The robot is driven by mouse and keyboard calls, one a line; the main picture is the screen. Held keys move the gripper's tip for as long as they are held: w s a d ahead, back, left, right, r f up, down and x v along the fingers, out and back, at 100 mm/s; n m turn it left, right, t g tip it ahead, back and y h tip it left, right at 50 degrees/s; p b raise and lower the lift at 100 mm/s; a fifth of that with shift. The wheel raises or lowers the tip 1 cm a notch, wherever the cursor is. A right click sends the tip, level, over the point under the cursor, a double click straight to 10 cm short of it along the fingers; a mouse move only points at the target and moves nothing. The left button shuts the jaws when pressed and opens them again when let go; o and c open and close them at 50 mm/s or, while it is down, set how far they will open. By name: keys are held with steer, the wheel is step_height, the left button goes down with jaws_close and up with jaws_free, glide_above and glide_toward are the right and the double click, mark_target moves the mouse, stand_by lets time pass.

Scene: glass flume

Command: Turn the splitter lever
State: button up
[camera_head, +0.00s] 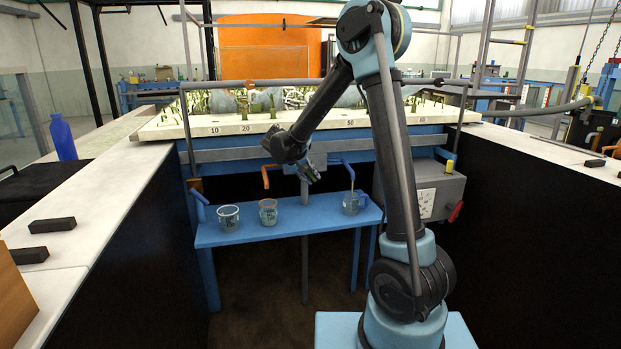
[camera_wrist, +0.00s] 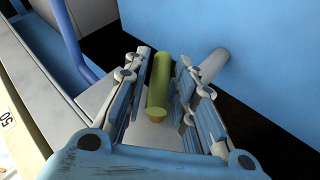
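A yellow-green rod with a brownish end, which looks like the lever handle (camera_wrist: 160,82), lies between the fingers of my gripper (camera_wrist: 160,98) in the wrist view. The fingers are apart, one on each side of the rod, with a visible gap at least on the right. I cannot tell whether the left finger touches it. In the head view my gripper (camera_head: 311,175) points down and right, in front of the blue flume frame, above the low blue bench. The lever cannot be made out there; my gripper may hide it.
The blue bench (camera_head: 285,228) holds a left beaker (camera_head: 229,218), a middle beaker (camera_head: 268,213) and a right beaker (camera_head: 350,204). An orange spout (camera_head: 266,177) and a blue spout (camera_head: 347,168) hang above. A grey box (camera_head: 428,192) stands right. Counters flank both sides.

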steer(key=v, duration=1.1)
steer(key=shift+s+a+r, duration=0.2)
steer(key=s+d+g+y, duration=0.1)
steer(key=s+d+g, duration=0.1)
steer(key=s+d, duration=0.7)
steer(key=s+d+g+y, duration=0.1)
steer(key=s+d, duration=0.4)
steer(key=d, duration=0.8)
steer(key=s+d+f+y, duration=0.1)
steer(key=s+d+f, duration=0.1)
steer(key=s+f, duration=0.2)
steer(key=s+d+f+m+g+y, duration=0.1)
steer(key=s+f, duration=0.3)
steer(key=s, duration=0.6)
steer(key=s+d+f+m+y, duration=0.1)
steer(key=s+d+f+y, duration=0.1)
steer(key=s, duration=0.6)
step_height(320, 180, down, 3)
steer(key=shift+d+r, duration=0.15)
steer(key=shift+d, duration=0.7)
